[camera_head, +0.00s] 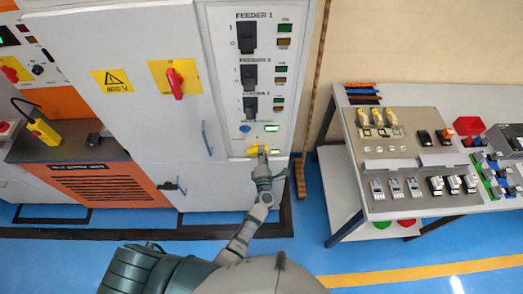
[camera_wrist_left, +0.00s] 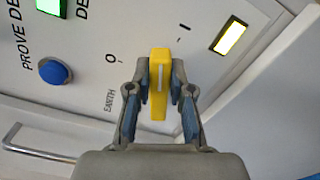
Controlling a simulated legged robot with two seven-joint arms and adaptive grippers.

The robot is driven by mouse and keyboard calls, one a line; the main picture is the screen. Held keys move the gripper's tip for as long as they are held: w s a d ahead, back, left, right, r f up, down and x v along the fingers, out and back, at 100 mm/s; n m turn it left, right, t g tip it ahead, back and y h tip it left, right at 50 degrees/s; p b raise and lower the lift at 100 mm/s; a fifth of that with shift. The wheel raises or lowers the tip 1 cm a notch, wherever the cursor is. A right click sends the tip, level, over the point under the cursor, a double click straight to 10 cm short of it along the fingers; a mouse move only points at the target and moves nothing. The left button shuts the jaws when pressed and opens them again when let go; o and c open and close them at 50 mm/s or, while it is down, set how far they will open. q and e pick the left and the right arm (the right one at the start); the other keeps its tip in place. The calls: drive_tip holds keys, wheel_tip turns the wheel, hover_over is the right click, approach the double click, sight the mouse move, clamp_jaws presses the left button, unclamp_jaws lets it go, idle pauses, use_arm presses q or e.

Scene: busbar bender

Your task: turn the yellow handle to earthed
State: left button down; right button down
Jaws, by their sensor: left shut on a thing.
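The yellow handle (camera_head: 256,149) is at the bottom of the white feeder panel in the head view. In the left wrist view the handle (camera_wrist_left: 159,85) stands between the fingers, with a white line along its face. The panel around it has a mark "O", the word EARTH (camera_wrist_left: 108,103) and a mark "I". The white line does not point at EARTH. My left gripper (camera_wrist_left: 157,85) is shut on the yellow handle, one finger on each side. It also shows in the head view (camera_head: 261,160). My right gripper is not in view.
A blue button (camera_wrist_left: 55,72) and a lit indicator (camera_wrist_left: 230,37) sit near the handle. Three black feeder switches (camera_head: 249,75) are above. A red switch (camera_head: 176,82) is on the cabinet door. A bench (camera_head: 345,180) with parts stands at right.

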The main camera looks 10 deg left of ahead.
use_arm(q)
drive_tip(key=shift+d+f+m+p, duration=0.15)
drive_tip(key=shift+m+p, duration=0.1)
drive_tip(key=shift+m, duration=0.45)
drive_tip(key=shift+a+f+m+p, duration=0.1)
drive_tip(key=shift+m+p, duration=0.15)
drive_tip(key=shift+m, duration=0.45)
drive_tip(key=shift+d+f+m+p, duration=0.15)
drive_tip(key=shift+m+p, duration=0.1)
drive_tip(key=shift+m, duration=0.45)
drive_tip(key=c, duration=1.2)
unclamp_jaws()
drive_tip(key=shift+f, duration=0.1)
drive_tip(key=shift+o, duration=0.8)
drive_tip(key=shift+w, duration=0.15)
drive_tip(key=v, duration=1.2)
